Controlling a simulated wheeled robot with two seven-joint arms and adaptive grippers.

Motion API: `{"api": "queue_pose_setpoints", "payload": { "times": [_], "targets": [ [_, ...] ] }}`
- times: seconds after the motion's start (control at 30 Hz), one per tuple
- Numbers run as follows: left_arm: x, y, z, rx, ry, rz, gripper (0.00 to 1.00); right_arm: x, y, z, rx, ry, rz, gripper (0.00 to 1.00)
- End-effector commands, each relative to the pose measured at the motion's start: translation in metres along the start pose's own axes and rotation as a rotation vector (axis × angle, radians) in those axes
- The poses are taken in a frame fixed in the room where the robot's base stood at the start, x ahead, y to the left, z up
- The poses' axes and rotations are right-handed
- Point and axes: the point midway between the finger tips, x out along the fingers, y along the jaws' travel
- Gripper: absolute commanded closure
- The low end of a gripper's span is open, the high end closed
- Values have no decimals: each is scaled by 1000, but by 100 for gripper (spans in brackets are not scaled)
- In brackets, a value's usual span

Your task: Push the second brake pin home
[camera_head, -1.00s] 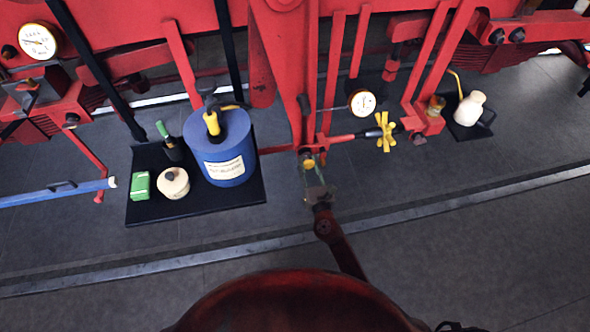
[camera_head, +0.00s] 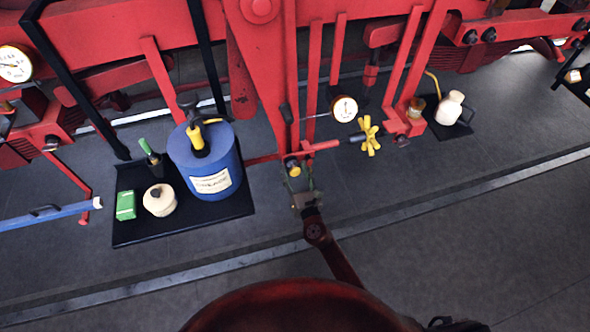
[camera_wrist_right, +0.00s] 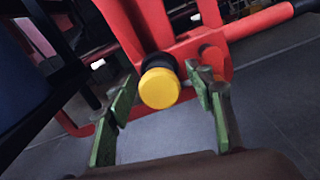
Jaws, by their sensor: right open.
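A brake pin with a round yellow head (camera_head: 293,166) and a dark collar sits at the lower end of a red hanging bracket. In the right wrist view its yellow head (camera_wrist_right: 159,88) faces the camera. My right gripper (camera_head: 301,189) is just below the pin in the head view. It is open, with a green-padded finger on each side of the yellow head and visible space between them. I cannot tell how deep the pin sits in its hole. My left gripper is not in view.
A black tray (camera_head: 130,234) holds a blue canister (camera_head: 206,178), a cream pot (camera_head: 160,200) and a green box (camera_head: 125,205). A yellow handwheel (camera_head: 370,136) and a gauge (camera_head: 344,109) are right of the pin. A cream jug (camera_head: 449,108) stands further right. The floor in front is clear.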

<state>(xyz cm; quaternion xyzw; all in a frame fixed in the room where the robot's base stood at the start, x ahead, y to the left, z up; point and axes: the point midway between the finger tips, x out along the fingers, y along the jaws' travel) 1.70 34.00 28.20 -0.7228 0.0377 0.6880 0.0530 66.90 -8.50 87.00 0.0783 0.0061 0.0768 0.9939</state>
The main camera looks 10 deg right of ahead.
Motion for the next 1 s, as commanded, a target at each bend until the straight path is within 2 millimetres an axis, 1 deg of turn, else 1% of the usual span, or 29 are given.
{"api": "queue_pose_setpoints", "payload": {
  "times": [0.07,0.17,0.27,0.5,0.63,0.8,1.0],
  "targets": [
    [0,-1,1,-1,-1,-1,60,-4,0,0,1,1,0,51],
    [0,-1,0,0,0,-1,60,-16,0,-2,1,2,-1,51],
    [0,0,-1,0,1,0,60,-34,-1,-1,2,2,-1,51],
    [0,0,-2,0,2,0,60,-84,0,-1,-1,2,0,51],
    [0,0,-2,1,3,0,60,-104,-1,-1,-2,2,-1,51],
    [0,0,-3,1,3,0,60,-117,0,0,-1,1,0,51],
    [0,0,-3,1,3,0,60,-120,0,0,0,0,0,51]
  ]
}}
